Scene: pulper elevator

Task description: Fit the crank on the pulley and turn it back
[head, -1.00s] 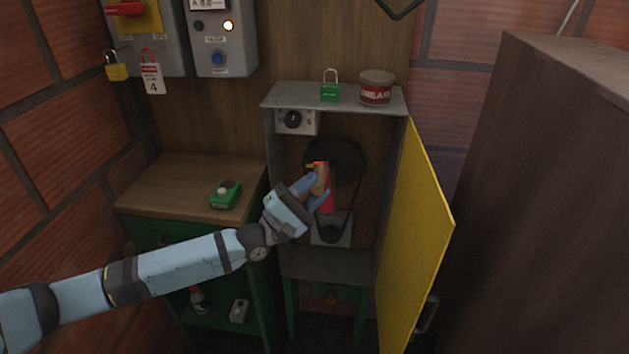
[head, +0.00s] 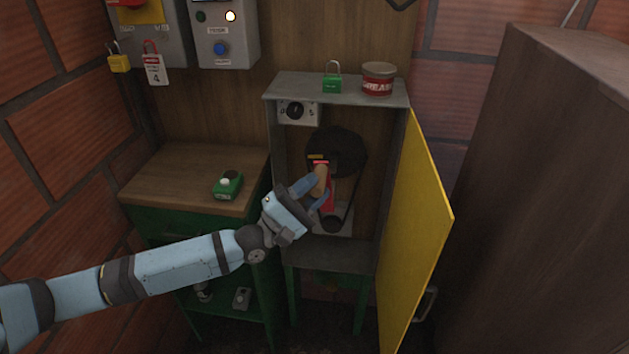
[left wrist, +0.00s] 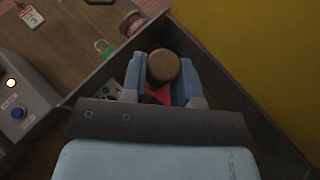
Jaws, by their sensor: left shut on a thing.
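My left gripper (head: 318,189) is inside the open cabinet, shut on the crank's brown wooden handle (head: 321,178). The crank's red arm (head: 328,200) shows beside the fingers, in front of the dark round pulley (head: 345,148). Whether the crank sits on the pulley's shaft cannot be told, as the gripper and handle cover part of it. In the left wrist view the handle's round end (left wrist: 163,66) sits between the two blue fingers, with a bit of red behind it. A smaller dark pulley (head: 333,222) is below. My right gripper is not in view.
The yellow cabinet door (head: 420,230) stands open on the right. A green padlock (head: 332,84) and a grease tin (head: 378,79) stand on the cabinet top. A green device (head: 228,185) lies on the bench at left. A brown block (head: 560,190) fills the right side.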

